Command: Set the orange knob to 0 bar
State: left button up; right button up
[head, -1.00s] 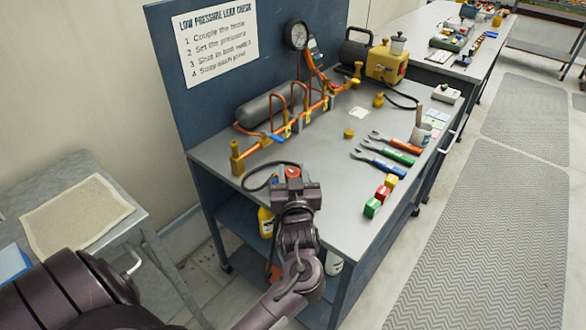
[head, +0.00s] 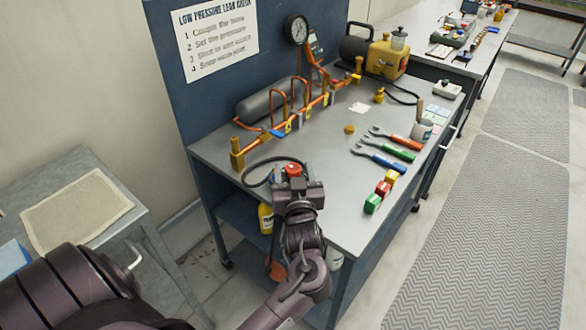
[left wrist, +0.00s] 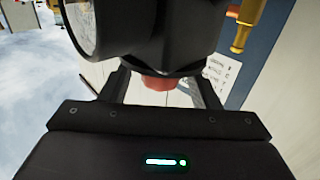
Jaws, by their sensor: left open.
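The orange knob (head: 293,169) looks red-orange and sits on a dark fitting at the near edge of the bench, with a black hose beside it. It also shows in the left wrist view (left wrist: 158,83), partly hidden below a dark body with a round gauge (left wrist: 98,22). My left gripper (head: 295,181) is open, close to the knob on its near side. In the left wrist view its fingers (left wrist: 162,88) stand apart on either side of the knob; contact cannot be told. The gauge reading is not legible.
An orange pipe manifold (head: 300,118) with a grey cylinder (head: 268,103) runs along the back panel. Wrenches (head: 390,146) and coloured blocks (head: 383,189) lie to the right. A side table (head: 75,205) stands at left. The bench middle is fairly clear.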

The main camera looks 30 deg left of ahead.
aim_at(294, 174)
pick_arm(q)
jog(key=v, duration=0.6)
jog(key=shift+s+d, duration=0.15)
jog(key=shift+s, duration=0.1)
jog(key=shift+f, duration=0.1)
